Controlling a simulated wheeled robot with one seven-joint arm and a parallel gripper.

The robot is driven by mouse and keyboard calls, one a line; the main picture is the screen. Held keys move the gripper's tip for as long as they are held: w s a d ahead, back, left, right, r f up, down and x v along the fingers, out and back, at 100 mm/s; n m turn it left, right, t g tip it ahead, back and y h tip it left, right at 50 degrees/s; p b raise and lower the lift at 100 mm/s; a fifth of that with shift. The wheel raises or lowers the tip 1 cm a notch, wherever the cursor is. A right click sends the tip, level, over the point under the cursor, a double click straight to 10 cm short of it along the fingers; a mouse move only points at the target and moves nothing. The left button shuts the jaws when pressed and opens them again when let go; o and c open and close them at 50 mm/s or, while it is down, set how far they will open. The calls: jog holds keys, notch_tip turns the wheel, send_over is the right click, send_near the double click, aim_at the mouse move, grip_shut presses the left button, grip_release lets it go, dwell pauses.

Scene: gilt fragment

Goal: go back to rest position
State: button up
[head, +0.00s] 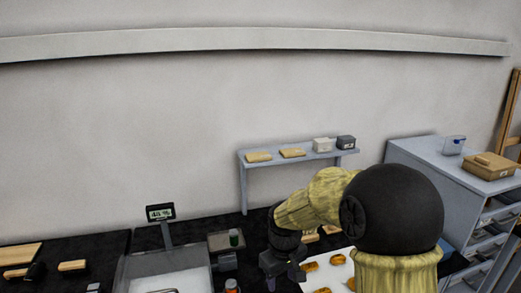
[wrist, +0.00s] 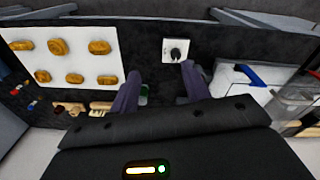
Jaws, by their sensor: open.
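My gripper (head: 284,272) is low in the middle of the head view, above the dark worktop, partly hidden by my own arm. In the wrist view its two purple-grey fingers (wrist: 162,82) stand apart with nothing visible between them. A white board (wrist: 75,88) with several golden fragments (wrist: 58,47) in rows lies left of the fingers in the wrist view. The same board shows in part in the head view (head: 333,268), right of my gripper. A small white plate with a black round piece (wrist: 175,52) lies beyond the fingertips.
A wall shelf (head: 300,155) carries boxes behind my arm. A grey drawer cabinet (head: 415,150) stands right.

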jog(key=s+d+m+t, duration=0.1)
jog(key=s+d+m, duration=0.5)
jog(key=s, duration=0.8)
jog(key=d, duration=0.3)
jog(key=shift+d+t, duration=0.4)
